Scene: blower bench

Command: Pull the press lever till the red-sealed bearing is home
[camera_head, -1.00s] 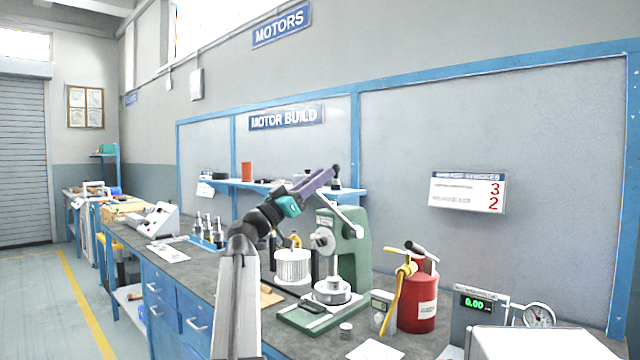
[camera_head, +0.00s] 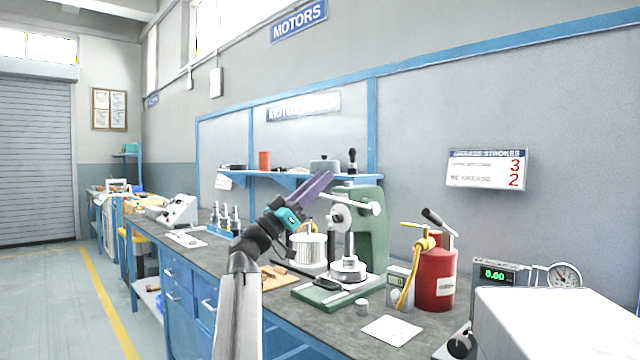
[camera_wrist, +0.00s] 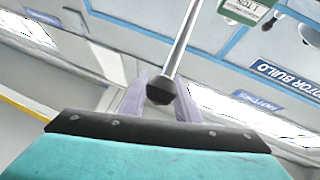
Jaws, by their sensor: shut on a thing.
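The green arbor press (camera_head: 372,235) stands on the bench in the head view, its upper part also showing at the top of the wrist view (camera_wrist: 243,10). Its pale lever (camera_head: 358,205) runs across the press head, by the round hub (camera_head: 339,215). My gripper (camera_head: 325,180), with purple fingers, is at the lever's left end. In the wrist view the lever's black knob (camera_wrist: 160,90) sits between the fingers, the rod leading away upward. Below the ram, a stack of round metal parts (camera_head: 347,271) stands on the press base (camera_head: 325,294). I cannot make out the bearing's red seal.
A red grease can (camera_head: 436,280) with a yellow hose stands right of the press, beside a small grey meter (camera_head: 399,284). A wire-wound part (camera_head: 308,249) stands left of it. A shelf (camera_head: 290,178) is behind my gripper. A white box (camera_head: 540,320) fills the right front.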

